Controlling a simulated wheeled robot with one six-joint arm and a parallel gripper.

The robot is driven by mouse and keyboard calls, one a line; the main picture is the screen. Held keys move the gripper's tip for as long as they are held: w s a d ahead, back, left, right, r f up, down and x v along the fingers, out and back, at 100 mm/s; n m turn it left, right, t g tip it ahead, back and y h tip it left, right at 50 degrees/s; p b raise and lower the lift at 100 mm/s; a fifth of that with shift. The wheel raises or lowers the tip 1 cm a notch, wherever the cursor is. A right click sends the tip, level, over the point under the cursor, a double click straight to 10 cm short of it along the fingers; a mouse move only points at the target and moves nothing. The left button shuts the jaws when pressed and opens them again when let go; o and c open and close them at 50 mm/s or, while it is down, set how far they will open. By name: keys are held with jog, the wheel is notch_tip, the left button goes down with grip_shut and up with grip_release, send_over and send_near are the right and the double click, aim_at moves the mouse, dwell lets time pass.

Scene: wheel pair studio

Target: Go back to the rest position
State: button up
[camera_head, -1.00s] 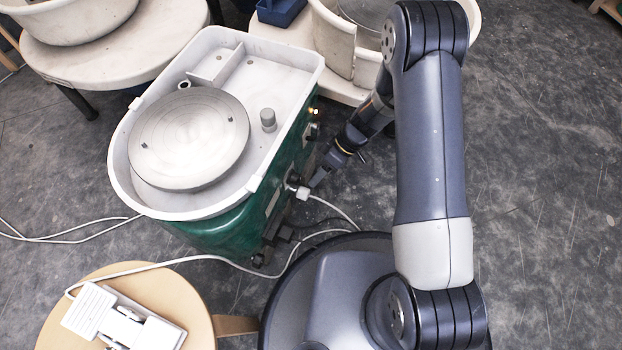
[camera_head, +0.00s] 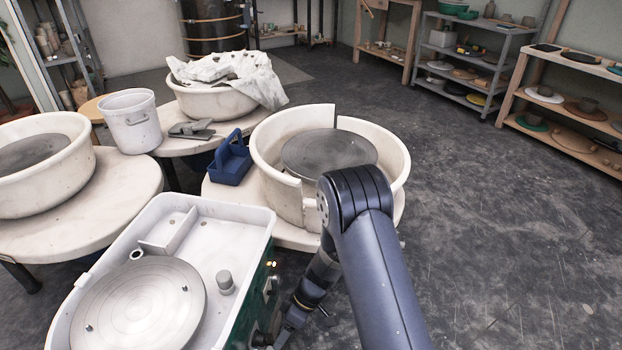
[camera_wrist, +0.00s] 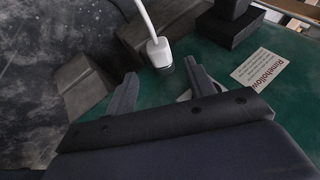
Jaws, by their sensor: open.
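My gripper (camera_wrist: 162,70) is open in the wrist view, one finger on each side of a white plug (camera_wrist: 160,50). The plug has a white cable and stands against the green side of the pottery wheel (camera_wrist: 250,110). I cannot tell whether the fingers touch it. In the head view my gripper (camera_head: 280,338) is low beside the pottery wheel (camera_head: 190,215), near the bottom edge, and its fingertips are hard to make out. The plug is not visible there.
A second wheel with a split cream splash pan (camera_head: 395,160) stands just behind my arm. A blue caddy (camera_head: 231,163), a white bucket (camera_head: 131,122) and another basin (camera_head: 210,103) stand farther left. Shelves (camera_head: 470,60) line the back right. The floor at right is clear.

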jog(key=b+x, duration=0.1)
jog(key=x, duration=0.4)
jog(key=shift+s+f, duration=0.1)
jog(key=shift+f, duration=0.1)
jog(key=shift+d, duration=0.2)
jog(key=shift+r, duration=0.2)
jog(key=p+v, duration=0.4)
jog(key=v, duration=0.7)
jog(key=b+x, duration=0.4)
jog(key=x, duration=0.7)
jog(key=shift+a+f+b, duration=0.1)
jog(key=shift+b, duration=0.2)
jog(key=s+d+p, duration=0.1)
jog(key=d+p, duration=0.5)
jog(key=d, duration=0.2)
jog(key=shift+s, duration=0.35)
